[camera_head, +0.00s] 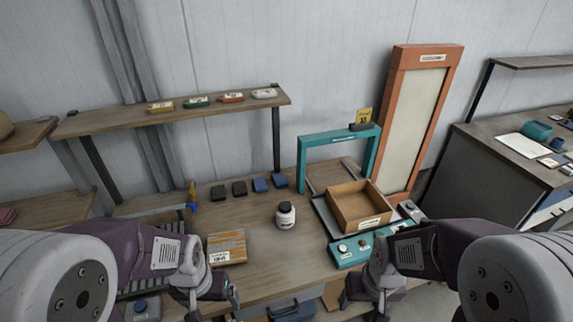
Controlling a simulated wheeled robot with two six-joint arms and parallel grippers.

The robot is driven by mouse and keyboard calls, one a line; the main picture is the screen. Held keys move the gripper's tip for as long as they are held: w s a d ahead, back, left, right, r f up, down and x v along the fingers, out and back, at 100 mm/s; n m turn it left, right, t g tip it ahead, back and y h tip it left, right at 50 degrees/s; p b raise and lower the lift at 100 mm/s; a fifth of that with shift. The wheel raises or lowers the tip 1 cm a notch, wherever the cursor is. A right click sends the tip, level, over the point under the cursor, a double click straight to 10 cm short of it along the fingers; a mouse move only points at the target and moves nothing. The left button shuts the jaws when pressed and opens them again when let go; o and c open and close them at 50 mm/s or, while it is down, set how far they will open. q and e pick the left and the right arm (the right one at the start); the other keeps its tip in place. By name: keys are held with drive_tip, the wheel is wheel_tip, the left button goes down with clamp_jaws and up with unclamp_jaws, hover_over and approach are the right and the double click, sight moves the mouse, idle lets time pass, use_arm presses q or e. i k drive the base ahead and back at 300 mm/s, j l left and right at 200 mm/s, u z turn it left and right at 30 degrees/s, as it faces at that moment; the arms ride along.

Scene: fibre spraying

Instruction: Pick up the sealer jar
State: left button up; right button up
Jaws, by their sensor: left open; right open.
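The sealer jar appears to be the small white jar (286,216) with a dark lid, standing upright on the wooden workbench (262,258) near its middle. Its label is too small to read. My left gripper (228,306) is open, low at the bench's front edge, to the left of the jar and nearer to me. My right gripper (362,304) is open, low in front of the bench, to the right of the jar. Neither gripper touches the jar. The fingertips of both are small and partly hidden by my own arm parts.
A wooden block with a label (227,247) lies left of the jar. An open cardboard box (358,207) sits right, by a teal frame (339,143) and a teal control panel (352,252). Several dark and blue blocks (239,188) line the back. Bench around the jar is clear.

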sight(284, 221)
drive_tip(key=i+l+u, duration=0.1)
drive_tip(key=u, duration=0.25)
drive_tip(key=i+l+u, duration=0.2)
drive_tip(key=u, duration=0.15)
drive_tip(key=i+l+u, duration=0.2)
drive_tip(key=u, duration=0.2)
